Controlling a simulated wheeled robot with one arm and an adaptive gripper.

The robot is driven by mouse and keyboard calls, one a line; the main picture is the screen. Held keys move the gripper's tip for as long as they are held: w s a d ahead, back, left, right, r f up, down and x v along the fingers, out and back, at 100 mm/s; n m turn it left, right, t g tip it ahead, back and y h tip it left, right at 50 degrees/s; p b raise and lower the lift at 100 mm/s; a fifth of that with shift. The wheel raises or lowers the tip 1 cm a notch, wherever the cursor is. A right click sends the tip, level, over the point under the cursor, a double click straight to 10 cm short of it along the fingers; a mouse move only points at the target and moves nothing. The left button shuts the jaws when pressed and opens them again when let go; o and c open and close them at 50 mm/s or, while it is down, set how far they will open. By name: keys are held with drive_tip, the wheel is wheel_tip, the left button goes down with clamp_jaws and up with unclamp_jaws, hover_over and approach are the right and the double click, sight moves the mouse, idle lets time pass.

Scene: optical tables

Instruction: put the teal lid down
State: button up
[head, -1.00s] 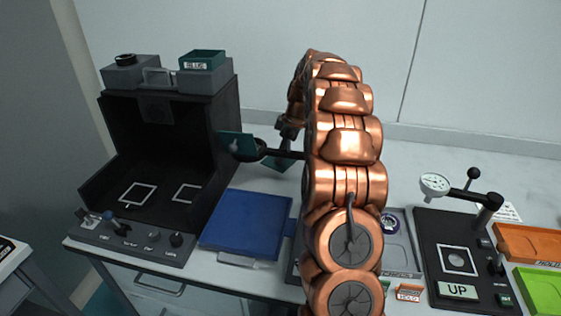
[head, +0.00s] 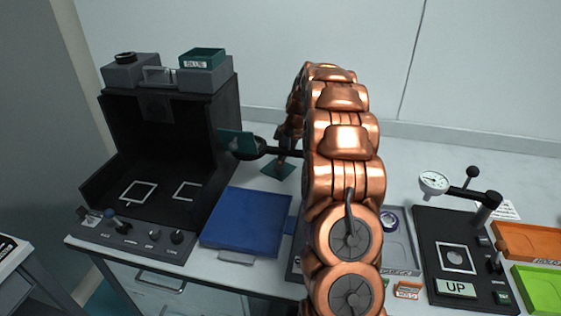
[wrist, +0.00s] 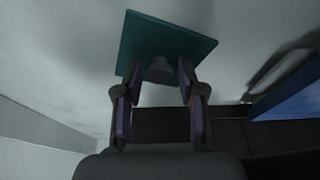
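The teal lid (head: 278,170) is a flat square plate with a grey knob. In the head view it is low over or on the pale tabletop, right of the black box; I cannot tell if it touches the table. In the wrist view the lid (wrist: 165,42) is just past my fingertips. My gripper (wrist: 160,72) has one finger on each side of the knob and appears shut on it. In the head view my gripper (head: 282,157) is partly hidden behind my copper arm.
The open black box (head: 160,150) stands left, with a teal bin (head: 202,58) on top. A blue tray (head: 246,222) lies in front of the lid. A dial-gauge stand (head: 455,258), orange tray (head: 528,241) and green tray (head: 540,288) are right. Bare tabletop shows around the lid.

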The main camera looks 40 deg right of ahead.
drive_tip(key=shift+d+r, duration=0.15)
drive_tip(key=shift+r, duration=0.4)
drive_tip(key=b+v, duration=0.1)
drive_tip(key=v, duration=1)
drive_tip(key=shift+s, duration=0.1)
